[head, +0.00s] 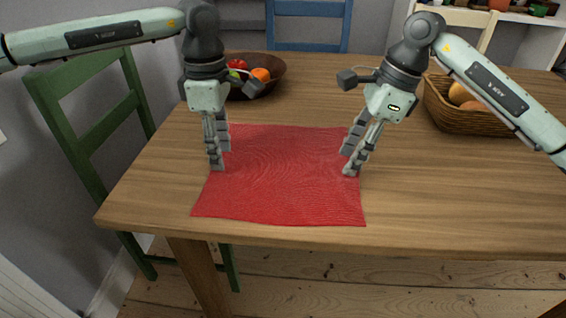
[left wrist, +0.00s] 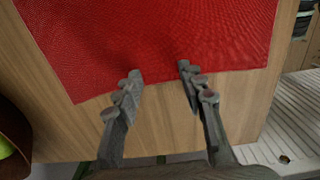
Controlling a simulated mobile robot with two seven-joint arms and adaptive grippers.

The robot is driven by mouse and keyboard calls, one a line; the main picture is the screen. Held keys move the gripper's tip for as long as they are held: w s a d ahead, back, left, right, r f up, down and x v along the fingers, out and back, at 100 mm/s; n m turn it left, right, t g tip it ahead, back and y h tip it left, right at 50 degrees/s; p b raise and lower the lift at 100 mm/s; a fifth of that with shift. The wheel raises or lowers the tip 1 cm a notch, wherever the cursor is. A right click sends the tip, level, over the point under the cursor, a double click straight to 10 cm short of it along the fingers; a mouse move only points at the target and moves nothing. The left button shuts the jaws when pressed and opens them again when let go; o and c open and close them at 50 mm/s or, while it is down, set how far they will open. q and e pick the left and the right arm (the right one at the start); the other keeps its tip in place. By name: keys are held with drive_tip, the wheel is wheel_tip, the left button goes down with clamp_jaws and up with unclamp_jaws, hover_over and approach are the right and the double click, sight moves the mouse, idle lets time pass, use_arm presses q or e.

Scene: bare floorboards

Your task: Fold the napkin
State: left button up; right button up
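The red napkin (head: 285,185) lies spread out flat on the wooden table, close to the front edge. My left gripper (head: 220,158) points down at the napkin's left edge. In the left wrist view its fingers (left wrist: 160,72) are apart, with their tips over the napkin (left wrist: 150,35) just inside its edge. The gap between them holds nothing gripped. My right gripper (head: 349,162) points down at the napkin's right edge with its fingers apart. Whether the fingertips touch the cloth, I cannot tell.
A dark bowl of fruit (head: 278,68) stands at the back left of the table (head: 430,205). A wicker basket with fruit (head: 458,118) stands at the back right. A green chair (head: 80,170) is at the left, a blue chair (head: 308,10) behind. The table's right front is clear.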

use_arm(q)
drive_tip(key=shift+f, duration=0.15)
use_arm(e)
drive_tip(key=shift+f, duration=0.15)
use_arm(q)
drive_tip(key=shift+f+b, duration=0.2)
drive_tip(key=shift+b, duration=0.15)
use_arm(e)
drive_tip(key=shift+f, duration=0.2)
use_arm(q)
drive_tip(key=shift+r, duration=0.15)
drive_tip(key=shift+c, duration=0.5)
use_arm(e)
drive_tip(key=shift+r, duration=0.15)
drive_tip(key=shift+c, duration=0.5)
use_arm(q)
clamp_jaws()
use_arm(e)
drive_tip(key=shift+f, duration=0.2)
clamp_jaws()
use_arm(q)
drive_tip(key=shift+s+f, duration=0.1)
drive_tip(key=shift+f, duration=0.1)
drive_tip(key=shift+r+p, duration=0.15)
drive_tip(key=shift+p, duration=0.15)
use_arm(e)
drive_tip(key=shift+r, duration=0.15)
